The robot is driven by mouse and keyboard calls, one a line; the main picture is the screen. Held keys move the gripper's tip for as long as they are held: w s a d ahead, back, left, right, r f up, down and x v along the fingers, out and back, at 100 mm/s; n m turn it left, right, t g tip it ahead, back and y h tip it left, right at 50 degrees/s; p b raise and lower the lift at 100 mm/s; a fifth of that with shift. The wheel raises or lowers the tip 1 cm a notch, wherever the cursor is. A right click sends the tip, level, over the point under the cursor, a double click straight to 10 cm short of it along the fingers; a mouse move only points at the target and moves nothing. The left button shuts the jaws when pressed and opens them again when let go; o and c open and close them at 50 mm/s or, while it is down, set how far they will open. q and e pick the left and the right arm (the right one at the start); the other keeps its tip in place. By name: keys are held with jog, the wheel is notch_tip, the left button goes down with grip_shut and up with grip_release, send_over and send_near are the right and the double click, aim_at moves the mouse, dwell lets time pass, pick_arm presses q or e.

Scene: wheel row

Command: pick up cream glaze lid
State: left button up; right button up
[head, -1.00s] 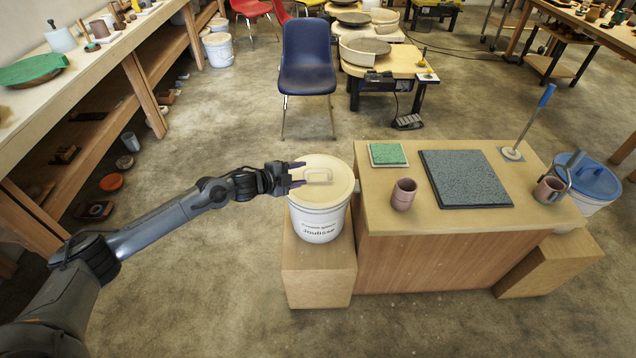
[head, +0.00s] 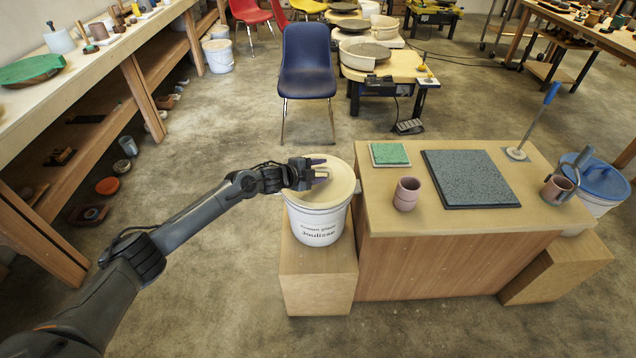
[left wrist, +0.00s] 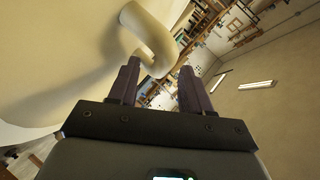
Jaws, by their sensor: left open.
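The cream glaze lid (head: 338,188) sits on a white bucket (head: 318,226) with black lettering, on a wooden block left of the bench. My left gripper (head: 322,168) is open over the lid and hides most of its handle in the head view. In the left wrist view the lid (left wrist: 50,60) fills the left side. Its looped handle (left wrist: 150,38) stands just ahead of the open fingers (left wrist: 158,88), its near end reaching toward the gap between them. I cannot tell whether they touch. My right gripper is not in view.
The bench (head: 400,222) to the right holds a green tile (head: 389,154), a pink cup (head: 406,193), a dark grey slab (head: 468,178) and a mug (head: 557,189). A blue-lidded bucket (head: 601,180) stands at far right. A blue chair (head: 306,62) stands behind; floor in front is clear.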

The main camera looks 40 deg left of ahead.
pick_arm(q)
jog(key=shift+f, duration=0.1)
grip_shut()
dwell(0.6)
